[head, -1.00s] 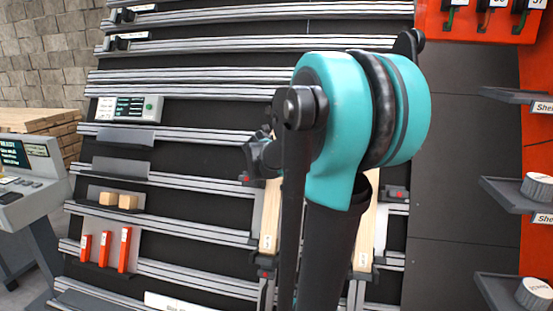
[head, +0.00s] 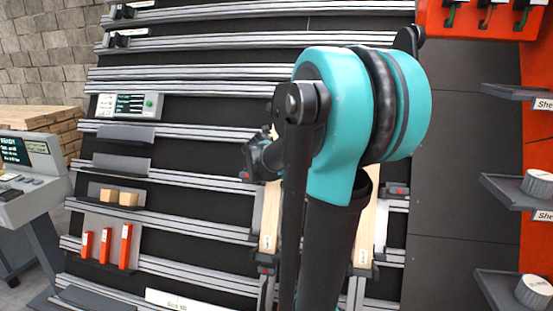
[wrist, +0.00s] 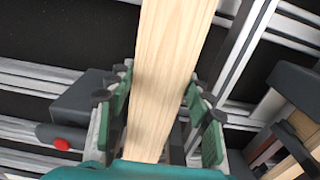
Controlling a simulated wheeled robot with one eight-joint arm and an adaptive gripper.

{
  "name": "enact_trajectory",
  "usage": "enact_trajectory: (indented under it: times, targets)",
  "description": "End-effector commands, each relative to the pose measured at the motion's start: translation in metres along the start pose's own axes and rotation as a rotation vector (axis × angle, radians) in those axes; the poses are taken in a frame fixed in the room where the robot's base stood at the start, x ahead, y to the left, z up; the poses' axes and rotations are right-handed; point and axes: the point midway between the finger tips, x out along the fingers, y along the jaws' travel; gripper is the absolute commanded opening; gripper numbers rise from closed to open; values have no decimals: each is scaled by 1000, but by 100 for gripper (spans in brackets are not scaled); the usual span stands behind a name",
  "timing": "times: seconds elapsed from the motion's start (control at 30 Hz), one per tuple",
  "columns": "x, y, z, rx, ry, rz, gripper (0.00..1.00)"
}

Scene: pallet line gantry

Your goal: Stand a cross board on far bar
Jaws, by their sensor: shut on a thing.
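A pale wooden board (wrist: 170,60) runs lengthwise between the green-padded fingers of my gripper (wrist: 160,115) in the wrist view. The gripper is shut on it. The board's far end leaves the top of the picture. In the head view my arm hides most of the gripper. Two pale boards show there beside my arm, a left one (head: 269,215) and a right one (head: 366,235), both roughly upright against the rack. Metal bars (head: 190,180) cross the black rack; I cannot tell which is the far bar.
Dark clamps with red buttons (wrist: 61,144) sit near the gripper, and another piece of wood (wrist: 292,165) shows at the lower right. Small blocks (head: 119,198) and orange pieces (head: 105,245) rest on the rack's left. Shelves (head: 510,190) stand at right, a console (head: 30,165) at left.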

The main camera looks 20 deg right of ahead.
Motion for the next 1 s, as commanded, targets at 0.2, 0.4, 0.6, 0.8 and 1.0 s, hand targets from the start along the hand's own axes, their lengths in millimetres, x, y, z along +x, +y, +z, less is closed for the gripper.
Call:
enact_trajectory:
  times: [0.2, 0.4, 0.6, 0.8, 1.0]
  targets:
    - [0, 0, -1, 0, 0, 0, 9]
    - [0, 0, -1, 0, 0, 0, 58]
    - [0, 0, -1, 0, 0, 0, 75]
    - [0, 0, -2, 0, 0, 0, 75]
    - [-9, 1, -1, -1, 1, 1, 75]
